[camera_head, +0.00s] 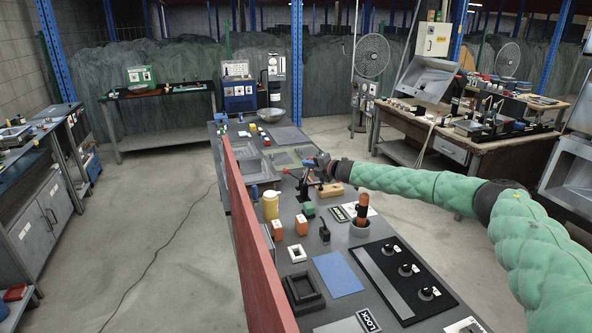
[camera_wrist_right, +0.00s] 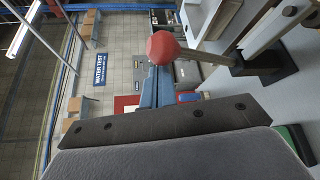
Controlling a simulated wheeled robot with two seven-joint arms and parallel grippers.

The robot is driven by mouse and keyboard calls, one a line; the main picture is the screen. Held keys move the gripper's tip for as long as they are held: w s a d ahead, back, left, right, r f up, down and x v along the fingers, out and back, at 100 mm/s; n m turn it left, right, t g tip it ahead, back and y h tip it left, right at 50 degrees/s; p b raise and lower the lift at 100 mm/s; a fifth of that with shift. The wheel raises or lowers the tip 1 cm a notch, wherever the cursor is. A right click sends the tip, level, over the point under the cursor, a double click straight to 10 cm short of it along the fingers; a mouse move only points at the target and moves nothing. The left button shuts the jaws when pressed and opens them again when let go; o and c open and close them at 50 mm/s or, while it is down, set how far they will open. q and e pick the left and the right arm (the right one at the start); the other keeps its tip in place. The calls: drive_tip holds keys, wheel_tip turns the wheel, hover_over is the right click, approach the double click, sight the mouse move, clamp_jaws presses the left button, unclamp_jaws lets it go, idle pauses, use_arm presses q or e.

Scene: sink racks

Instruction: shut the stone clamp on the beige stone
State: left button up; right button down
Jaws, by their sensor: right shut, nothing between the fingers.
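The beige stone (camera_head: 331,190) lies on the grey bench, just below my right gripper in the head view. The stone clamp (camera_head: 304,188) is a dark upright piece left of the stone, partly hidden by the gripper. In the right wrist view the clamp's red ball knob (camera_wrist_right: 163,47) sits on a metal lever that runs to a dark base. My right gripper (camera_head: 318,163) is shut and empty, close to the clamp's lever and knob. Whether it touches them I cannot tell. The stone's contact with the clamp is hidden. My left gripper is not in view.
A long red panel (camera_head: 250,222) runs along the bench's left edge. A black knob panel (camera_head: 402,278) and blue mat (camera_head: 339,273) lie nearer.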

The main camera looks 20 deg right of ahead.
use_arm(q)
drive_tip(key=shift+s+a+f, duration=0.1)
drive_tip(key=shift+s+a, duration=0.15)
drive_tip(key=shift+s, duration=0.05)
use_arm(e)
drive_tip(key=shift+d+f, duration=0.1)
drive_tip(key=shift+d, duration=0.3)
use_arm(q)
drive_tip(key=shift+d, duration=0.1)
